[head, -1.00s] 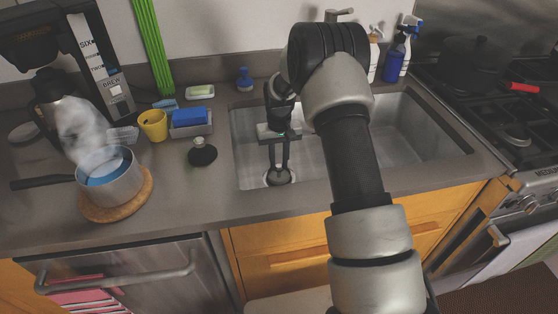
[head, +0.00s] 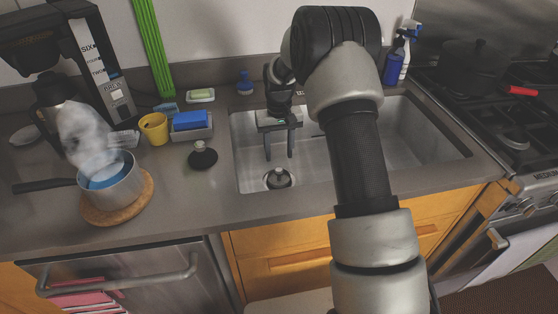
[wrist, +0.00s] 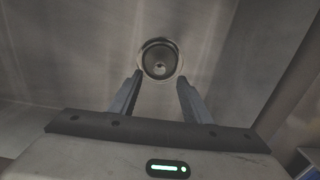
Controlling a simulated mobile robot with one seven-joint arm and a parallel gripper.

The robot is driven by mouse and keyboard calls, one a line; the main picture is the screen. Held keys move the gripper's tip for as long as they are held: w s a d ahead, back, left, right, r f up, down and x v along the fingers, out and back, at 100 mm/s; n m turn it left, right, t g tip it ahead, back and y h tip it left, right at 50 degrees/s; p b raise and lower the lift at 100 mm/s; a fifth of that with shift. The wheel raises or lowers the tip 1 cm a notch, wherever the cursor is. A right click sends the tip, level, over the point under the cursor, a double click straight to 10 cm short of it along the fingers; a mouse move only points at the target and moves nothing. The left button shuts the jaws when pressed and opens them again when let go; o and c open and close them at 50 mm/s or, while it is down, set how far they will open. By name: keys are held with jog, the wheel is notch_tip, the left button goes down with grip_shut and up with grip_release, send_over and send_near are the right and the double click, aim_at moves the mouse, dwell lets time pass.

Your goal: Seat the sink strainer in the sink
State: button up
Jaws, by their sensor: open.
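The sink strainer (head: 279,177) is a dark round piece with a knob. It sits at the drain in the left basin of the steel sink (head: 245,150), near the front wall. In the wrist view the strainer (wrist: 158,63) shows inside the pale drain ring, slightly off centre with a darker gap along the top edge. I cannot tell whether it is fully down. My gripper (head: 279,157) is open and empty above and behind the strainer, apart from it. The fingers (wrist: 158,92) also show in the wrist view, spread on either side below the drain.
Nearby are a sponge holder with a blue sponge (head: 190,119), a yellow cup (head: 154,128) and a steaming pot (head: 112,181). Spray bottles (head: 396,62) stand behind the right basin.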

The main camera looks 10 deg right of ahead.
jog(key=s+r+t+p, duration=0.1)
jog(key=s+r, duration=0.1)
jog(key=r, duration=0.8)
jog(key=s+r, duration=0.2)
jog(key=r, duration=0.7)
jog(key=s+r+t, duration=0.2)
jog(key=s+r, duration=0.4)
jog(key=s, duration=0.4)
jog(key=s+r+t, duration=0.1)
jog(key=s+r, duration=0.4)
jog(key=s, duration=0.4)
jog(key=s+f+t, duration=0.1)
jog(key=s+t, duration=0.1)
jog(key=s, duration=0.9)
notch_tip(320, 180, up, 12)
jog(key=p, duration=1.2)
jog(key=shift+f+p, duration=0.15)
jog(key=shift+p, duration=0.25)
